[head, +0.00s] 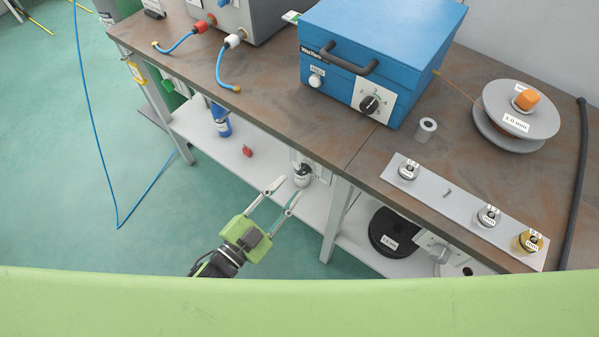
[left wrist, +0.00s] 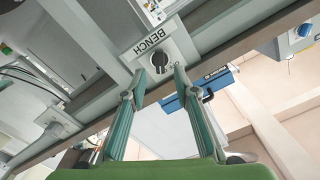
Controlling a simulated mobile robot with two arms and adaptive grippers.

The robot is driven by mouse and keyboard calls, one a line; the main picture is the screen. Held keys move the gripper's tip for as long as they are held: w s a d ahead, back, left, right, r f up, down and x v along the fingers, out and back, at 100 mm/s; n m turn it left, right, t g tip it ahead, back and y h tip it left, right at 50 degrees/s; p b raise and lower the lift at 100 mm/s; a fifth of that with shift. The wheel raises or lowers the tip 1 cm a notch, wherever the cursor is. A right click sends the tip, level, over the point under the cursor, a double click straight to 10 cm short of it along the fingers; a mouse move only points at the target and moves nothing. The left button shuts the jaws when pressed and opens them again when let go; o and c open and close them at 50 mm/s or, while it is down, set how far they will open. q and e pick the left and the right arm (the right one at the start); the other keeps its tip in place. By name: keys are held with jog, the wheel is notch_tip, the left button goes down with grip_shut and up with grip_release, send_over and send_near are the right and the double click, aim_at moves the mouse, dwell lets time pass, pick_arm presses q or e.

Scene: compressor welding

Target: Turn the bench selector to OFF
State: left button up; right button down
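The bench selector is a black knob (left wrist: 160,60) on a light grey plate with a BENCH label (left wrist: 149,42), fixed under the bench's front edge. In the left wrist view my left gripper (left wrist: 160,79) is open, with one fingertip on either side of the knob's lower part. I see no clear contact, and the knob's setting is too small to read. In the head view the left gripper (head: 287,188) reaches toward a pale fitting with a dark round part (head: 303,176) below the bench edge, which seems to be the selector. My right gripper is not in view.
The bench top (head: 270,105) carries a blue machine (head: 375,50) with its own dial (head: 370,104), a wire spool (head: 518,115) and a strip of rollers (head: 455,205). A lower shelf (head: 200,130) holds a blue bottle (head: 221,122). A bench leg (head: 335,215) stands right of the gripper.

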aim_at(302, 173)
pick_arm(q)
jog(key=x, duration=0.5)
jog(key=shift+w+d, duration=0.25)
jog(key=shift+w, duration=0.1)
grip_shut()
